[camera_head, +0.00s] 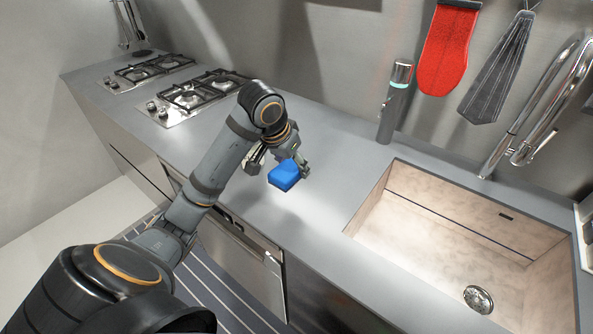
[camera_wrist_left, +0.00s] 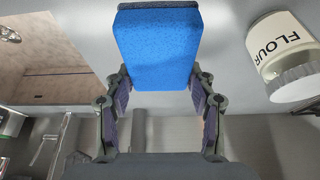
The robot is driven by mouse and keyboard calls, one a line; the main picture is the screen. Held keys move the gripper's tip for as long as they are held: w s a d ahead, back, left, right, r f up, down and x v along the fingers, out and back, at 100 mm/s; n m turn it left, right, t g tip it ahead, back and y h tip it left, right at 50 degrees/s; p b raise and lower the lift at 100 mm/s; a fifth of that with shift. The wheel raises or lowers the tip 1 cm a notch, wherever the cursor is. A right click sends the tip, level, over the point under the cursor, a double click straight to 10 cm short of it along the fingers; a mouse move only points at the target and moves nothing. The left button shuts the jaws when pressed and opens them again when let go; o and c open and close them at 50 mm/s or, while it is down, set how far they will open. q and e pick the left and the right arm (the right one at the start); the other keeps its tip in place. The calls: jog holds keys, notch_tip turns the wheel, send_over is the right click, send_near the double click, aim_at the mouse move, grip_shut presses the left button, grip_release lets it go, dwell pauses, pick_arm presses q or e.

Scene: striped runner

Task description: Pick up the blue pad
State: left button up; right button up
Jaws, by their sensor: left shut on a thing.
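The blue pad (camera_head: 284,176) is a small thick block over the grey counter, left of the sink. My left gripper (camera_head: 281,163) is shut on it, with a finger on each side. In the left wrist view the blue pad (camera_wrist_left: 158,50) fills the space between the fingertips of my left gripper (camera_wrist_left: 158,85), and a dark layer shows along its far edge. I cannot tell how large the gap is between the pad and the counter. My right gripper is not in view.
The stone-coloured sink (camera_head: 366,226) lies to the right, with a grey dispenser (camera_head: 394,103) behind it. Gas burners (camera_head: 191,97) are at the back left. A flour jar (camera_wrist_left: 288,48) stands close by in the wrist view. The counter (camera_head: 330,150) between is clear.

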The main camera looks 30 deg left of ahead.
pick_arm(q)
jog(key=s+d+r, duration=0.3)
jog(key=s+r, duration=0.2)
jog(key=s, duration=0.3)
jog(key=shift+s, duration=0.2)
